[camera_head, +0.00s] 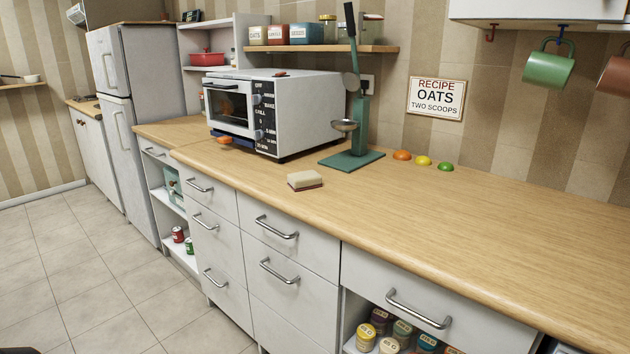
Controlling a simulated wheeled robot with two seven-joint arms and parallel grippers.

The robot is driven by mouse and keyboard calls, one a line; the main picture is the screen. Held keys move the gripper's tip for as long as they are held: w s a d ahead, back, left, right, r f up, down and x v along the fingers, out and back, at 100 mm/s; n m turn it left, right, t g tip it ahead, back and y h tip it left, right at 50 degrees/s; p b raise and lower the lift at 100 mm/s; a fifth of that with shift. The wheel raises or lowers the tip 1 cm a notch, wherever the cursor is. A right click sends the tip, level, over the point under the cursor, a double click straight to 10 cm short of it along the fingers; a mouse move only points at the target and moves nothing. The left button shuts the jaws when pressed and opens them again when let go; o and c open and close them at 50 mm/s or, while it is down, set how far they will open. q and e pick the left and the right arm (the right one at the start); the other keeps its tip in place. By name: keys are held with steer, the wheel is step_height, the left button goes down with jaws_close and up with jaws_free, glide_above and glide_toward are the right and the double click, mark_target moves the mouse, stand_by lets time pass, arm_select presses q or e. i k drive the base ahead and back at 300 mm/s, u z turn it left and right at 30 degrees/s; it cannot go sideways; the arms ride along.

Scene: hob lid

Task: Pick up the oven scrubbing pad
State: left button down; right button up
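A small scrubbing pad (305,180) lies on the wooden counter, near its front edge and in front of the toaster oven. It has a pale cream upper layer and a dark reddish-brown lower layer. Nothing touches it. Neither my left gripper nor my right gripper shows in the head view.
A toaster oven (310,112) stands behind the pad. A green stand (352,159) with a hanging ladle is behind it to the right. Orange, yellow and green domes (424,160) sit by the wall. The counter (470,230) is clear to the right. Drawer handles (277,227) protrude below.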

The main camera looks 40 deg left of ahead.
mark_target(309, 180)
steer(key=u, duration=2.45)
steer(key=i, duration=1.8)
steer(key=z, duration=1.5)
